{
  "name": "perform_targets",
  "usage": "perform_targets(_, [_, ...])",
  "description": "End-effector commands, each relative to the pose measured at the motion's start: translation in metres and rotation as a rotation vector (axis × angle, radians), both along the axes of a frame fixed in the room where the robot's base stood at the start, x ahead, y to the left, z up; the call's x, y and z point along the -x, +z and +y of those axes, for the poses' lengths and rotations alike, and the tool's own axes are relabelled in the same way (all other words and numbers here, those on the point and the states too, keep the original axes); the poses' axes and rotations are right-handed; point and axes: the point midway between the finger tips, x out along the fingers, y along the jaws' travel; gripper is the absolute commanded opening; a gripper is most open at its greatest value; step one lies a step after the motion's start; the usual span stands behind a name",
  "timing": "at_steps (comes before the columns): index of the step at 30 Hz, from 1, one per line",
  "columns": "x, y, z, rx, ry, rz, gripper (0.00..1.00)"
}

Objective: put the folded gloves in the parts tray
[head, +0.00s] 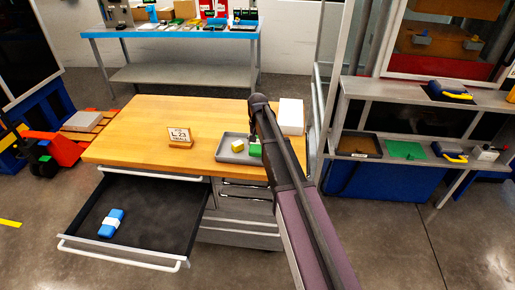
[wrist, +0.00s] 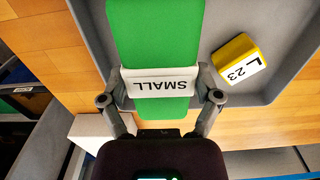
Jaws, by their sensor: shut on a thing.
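A green folded bundle (wrist: 153,35) with a white band marked "SMALL" is held in my gripper (wrist: 163,88), whose fingers press on both ends of the band. It also shows in the head view (head: 255,150), at the right end of the grey parts tray (head: 223,158). In the wrist view it overlaps the tray (wrist: 283,88); I cannot tell whether it touches the tray floor. A yellow block (wrist: 237,61) with a white "L 23" label lies in the tray beside it. A blue folded bundle (head: 111,222) with a white band lies in the open drawer.
The tray is on a wooden workbench (head: 140,120). A small "L 23" sign (head: 180,137) stands left of it and a white box (head: 291,115) behind it at right. The open drawer (head: 150,205) juts out at front left. Shelves (head: 400,115) stand at the right.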

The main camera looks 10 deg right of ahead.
Motion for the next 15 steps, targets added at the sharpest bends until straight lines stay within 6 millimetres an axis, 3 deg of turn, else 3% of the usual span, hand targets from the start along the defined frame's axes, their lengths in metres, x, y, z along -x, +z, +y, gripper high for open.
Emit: perform_targets(15, [-0.0088, -0.0010, -0.0026, 0.000, 0.000, 0.000, 0.34])
